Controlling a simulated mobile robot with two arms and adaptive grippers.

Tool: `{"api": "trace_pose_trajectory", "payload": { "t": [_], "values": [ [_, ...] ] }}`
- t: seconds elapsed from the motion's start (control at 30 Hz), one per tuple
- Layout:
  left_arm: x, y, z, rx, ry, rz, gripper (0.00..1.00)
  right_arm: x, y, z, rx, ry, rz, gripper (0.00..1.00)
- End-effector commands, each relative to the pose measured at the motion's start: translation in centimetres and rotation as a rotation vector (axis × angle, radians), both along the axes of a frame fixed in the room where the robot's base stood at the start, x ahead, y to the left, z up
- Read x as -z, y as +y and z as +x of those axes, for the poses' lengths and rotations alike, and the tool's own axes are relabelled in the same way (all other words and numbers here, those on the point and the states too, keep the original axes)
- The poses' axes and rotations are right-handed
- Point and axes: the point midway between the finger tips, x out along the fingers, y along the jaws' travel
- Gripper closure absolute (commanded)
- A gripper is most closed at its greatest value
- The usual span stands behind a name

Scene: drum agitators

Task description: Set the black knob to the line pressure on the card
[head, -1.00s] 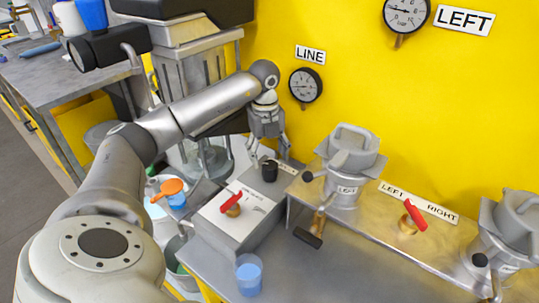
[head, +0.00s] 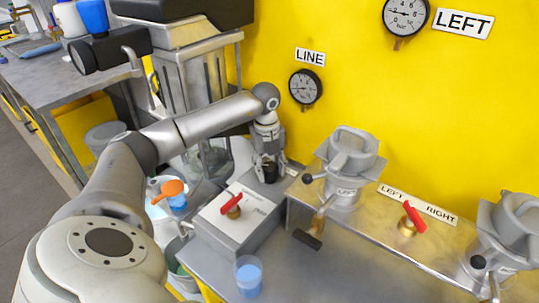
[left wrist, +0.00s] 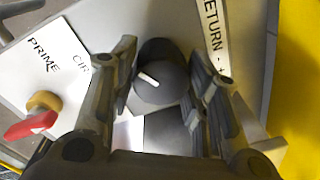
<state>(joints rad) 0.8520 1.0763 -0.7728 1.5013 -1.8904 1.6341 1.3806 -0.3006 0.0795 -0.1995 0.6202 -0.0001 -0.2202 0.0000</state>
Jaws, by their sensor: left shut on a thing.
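The black knob (head: 269,172) stands on top of the grey control box (head: 222,240). In the left wrist view the knob (left wrist: 158,88) shows a short white mark that points to the upper left. My left gripper (head: 266,162) reaches down over the knob. A label reading "RETURN - +" (left wrist: 214,38) lies beside the knob. The LINE gauge (head: 305,87) hangs on the yellow wall; its reading is too small to tell. I cannot make out a pressure card. My right gripper is not in view.
A red-handled valve (head: 233,208) stands on the white panel near the knob. A cup of blue liquid (head: 249,275) is at the front. Clamped grey vessels (head: 350,160) and another red valve (head: 411,217) are on the right bench. A LEFT gauge (head: 405,14) hangs above.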

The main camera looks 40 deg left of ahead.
Motion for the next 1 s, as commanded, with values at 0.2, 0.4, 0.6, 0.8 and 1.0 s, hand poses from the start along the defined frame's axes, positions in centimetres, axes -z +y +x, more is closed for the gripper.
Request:
{"api": "trace_pose_trajectory", "payload": {
  "t": [0.2, 0.4, 0.6, 0.8, 1.0],
  "values": [
    [-0.02, 0.02, -0.01, 0.008, 0.001, 0.000, 0.81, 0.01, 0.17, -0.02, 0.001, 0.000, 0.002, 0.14],
    [-0.03, 0.05, 0.01, 0.067, 0.001, 0.001, 0.81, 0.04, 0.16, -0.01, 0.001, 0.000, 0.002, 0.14],
    [-0.04, 0.08, 0.04, 0.199, 0.000, 0.000, 0.81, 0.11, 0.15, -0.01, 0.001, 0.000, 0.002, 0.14],
    [-0.04, 0.09, 0.05, 0.383, 0.000, -0.001, 0.81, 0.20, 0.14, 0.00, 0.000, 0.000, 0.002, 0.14],
    [-0.08, 0.11, 0.09, 0.574, 0.000, 0.001, 0.81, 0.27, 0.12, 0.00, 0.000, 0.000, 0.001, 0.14]
  ]
}}
